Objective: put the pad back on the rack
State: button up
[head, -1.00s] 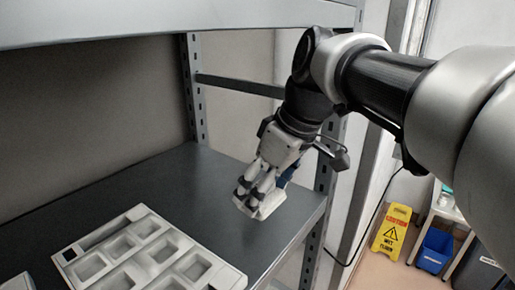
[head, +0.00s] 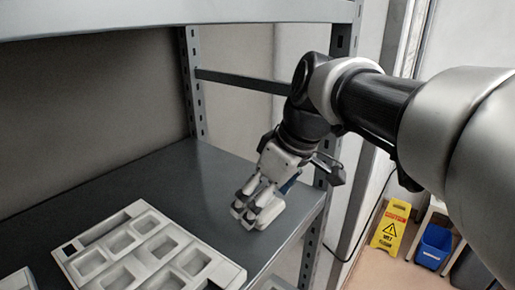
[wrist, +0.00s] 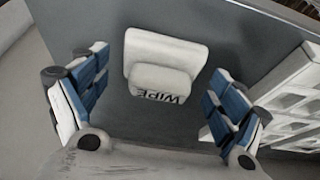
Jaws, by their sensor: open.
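The pad, a white block with a raised, rounded upper part marked WIPE (wrist: 165,52), lies on the dark grey shelf board of the rack (head: 215,170). In the head view the pad (head: 270,213) is near the board's front right edge, partly hidden by my fingers. My gripper (head: 252,208) is open and tilted down, just over and beside the pad. In the wrist view its blue-padded fingers stand well apart, one on each side of the pad, with clear gaps and nothing held.
A light grey mould tray (head: 150,250) with several square pockets lies on the board at front left. A rack upright (head: 325,150) stands close behind my wrist, and an upper shelf (head: 200,22) is overhead. A yellow wet-floor sign (head: 390,232) and blue bin (head: 434,247) are on the floor.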

jog(key=shift+d+r, duration=0.1)
jog(key=shift+r, duration=0.4)
jog(key=v, duration=1.1)
jog(key=s+d+f+m+t+h, duration=0.1)
jog(key=s+d+f+m, duration=0.3)
jog(key=s+f, duration=0.4)
jog(key=s+d+f+m+t+h, duration=0.1)
jog(key=s+d+f+m+h, duration=0.1)
jog(key=s+d+f+m, duration=0.3)
jog(key=s+f+m, duration=0.1)
jog(key=s+f, duration=0.3)
jog(key=f, duration=0.4)
jog(key=shift+p, duration=0.35)
